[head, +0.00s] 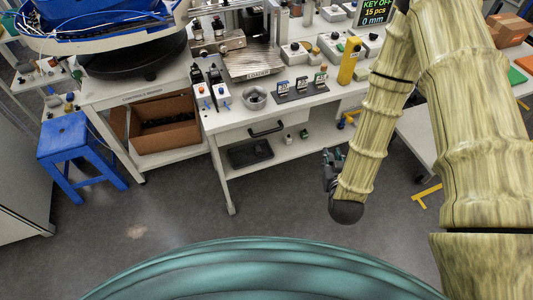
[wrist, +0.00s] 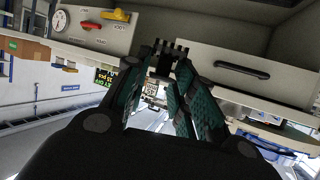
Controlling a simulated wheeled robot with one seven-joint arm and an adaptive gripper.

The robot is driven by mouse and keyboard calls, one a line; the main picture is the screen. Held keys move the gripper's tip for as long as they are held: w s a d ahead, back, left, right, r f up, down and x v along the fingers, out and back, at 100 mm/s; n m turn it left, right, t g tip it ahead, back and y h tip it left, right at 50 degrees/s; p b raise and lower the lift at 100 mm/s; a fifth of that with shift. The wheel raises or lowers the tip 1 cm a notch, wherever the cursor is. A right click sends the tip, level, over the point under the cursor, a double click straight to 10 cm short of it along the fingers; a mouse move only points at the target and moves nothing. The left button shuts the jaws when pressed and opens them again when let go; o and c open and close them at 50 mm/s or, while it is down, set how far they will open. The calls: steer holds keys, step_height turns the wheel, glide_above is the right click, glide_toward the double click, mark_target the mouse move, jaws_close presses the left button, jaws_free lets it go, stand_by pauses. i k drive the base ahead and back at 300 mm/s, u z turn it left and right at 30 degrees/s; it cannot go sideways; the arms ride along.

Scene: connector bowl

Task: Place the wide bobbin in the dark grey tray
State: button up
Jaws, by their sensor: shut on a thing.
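My gripper (wrist: 165,75) is shut on a small black piece with a toothed edge (wrist: 168,56), which I take to be the wide bobbin. The piece sits between the fingertips; the teal-padded fingers partly hide it. In the head view my gripper (head: 329,170) hangs in front of the workbench, below the tabletop and over the floor, and what it holds is too small to make out there. The dark grey tray (head: 250,153) lies on the bench's lower shelf, under the drawer, left of my gripper and apart from it.
Two small items (head: 289,138) stand on the lower shelf right of the tray. The drawer with a black handle (head: 266,130) is above it. A grey bowl (head: 254,98) and several devices crowd the benchtop. A cardboard box (head: 165,145) and blue stool (head: 75,150) are at left. Floor in front is clear.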

mark_target(245, 157)
steer(key=z, duration=2.4)
steer(key=k, duration=1.25)
steer(key=u, duration=2.1)
steer(key=i, duration=0.5)
steer(key=z, duration=0.1)
